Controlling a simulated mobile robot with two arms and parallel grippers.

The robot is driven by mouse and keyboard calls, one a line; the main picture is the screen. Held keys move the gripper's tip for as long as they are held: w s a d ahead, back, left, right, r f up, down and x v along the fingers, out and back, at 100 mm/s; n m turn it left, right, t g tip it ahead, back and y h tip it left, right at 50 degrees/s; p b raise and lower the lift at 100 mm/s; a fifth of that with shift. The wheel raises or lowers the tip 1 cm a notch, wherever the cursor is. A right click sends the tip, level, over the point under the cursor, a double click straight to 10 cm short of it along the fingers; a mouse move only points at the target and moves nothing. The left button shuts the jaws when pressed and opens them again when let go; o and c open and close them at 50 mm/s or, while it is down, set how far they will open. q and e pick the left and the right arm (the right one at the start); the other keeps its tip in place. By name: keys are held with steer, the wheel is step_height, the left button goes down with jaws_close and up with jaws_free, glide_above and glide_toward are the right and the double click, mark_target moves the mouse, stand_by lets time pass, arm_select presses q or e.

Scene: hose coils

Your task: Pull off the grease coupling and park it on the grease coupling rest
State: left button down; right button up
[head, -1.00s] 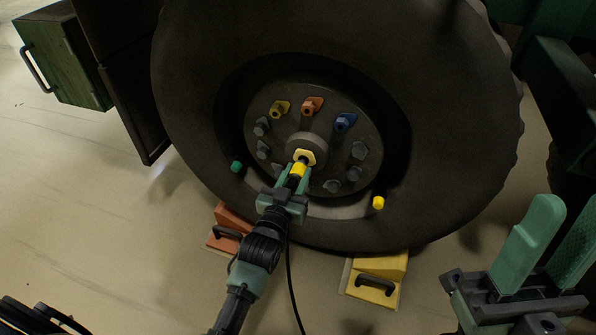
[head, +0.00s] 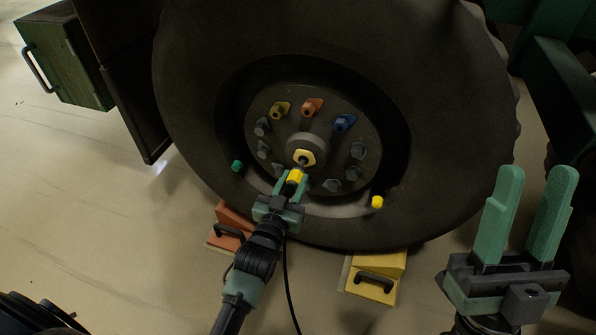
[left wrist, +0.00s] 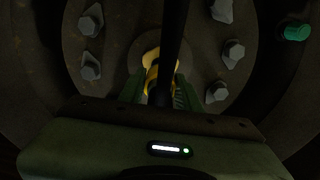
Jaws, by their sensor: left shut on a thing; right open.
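The grease coupling (head: 295,176) is a small yellow and dark piece with a black hose (head: 287,275) hanging below it. My left gripper (head: 291,181) is shut on it, just below the hub's yellow fitting (head: 304,157). In the head view a small gap shows between the coupling and the fitting. In the left wrist view the coupling (left wrist: 151,84) sits between the green fingers, partly hidden by the black hose (left wrist: 171,50). My right gripper (head: 534,200) is open and empty at the lower right. I cannot pick out the grease coupling rest.
The large tyre (head: 440,120) surrounds a hub with grey bolts and yellow, orange and blue pieces. A green cap (head: 236,166) and a yellow cap (head: 377,202) flank it. Orange (head: 233,218) and yellow (head: 382,264) chocks stand below. A green box (head: 65,62) is upper left.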

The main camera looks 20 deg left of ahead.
mark_target(288, 196)
arm_select(q)
steer(key=shift+s+r+p, duration=0.1)
steer(key=shift+s+p, duration=0.65)
steer(key=shift+s, duration=0.45)
steer(key=shift+s+a+p, duration=0.1)
steer(key=shift+s+p, duration=0.55)
steer(key=shift+s, duration=0.85)
arm_select(e)
steer(key=w+a+f+g+h, duration=0.1)
steer(key=w+f+g+h, duration=0.2)
steer(key=w+f+g, duration=0.5)
steer(key=shift+w+a+f, duration=0.15)
steer(key=shift+w+f, duration=0.85)
steer(key=shift+s, duration=0.1)
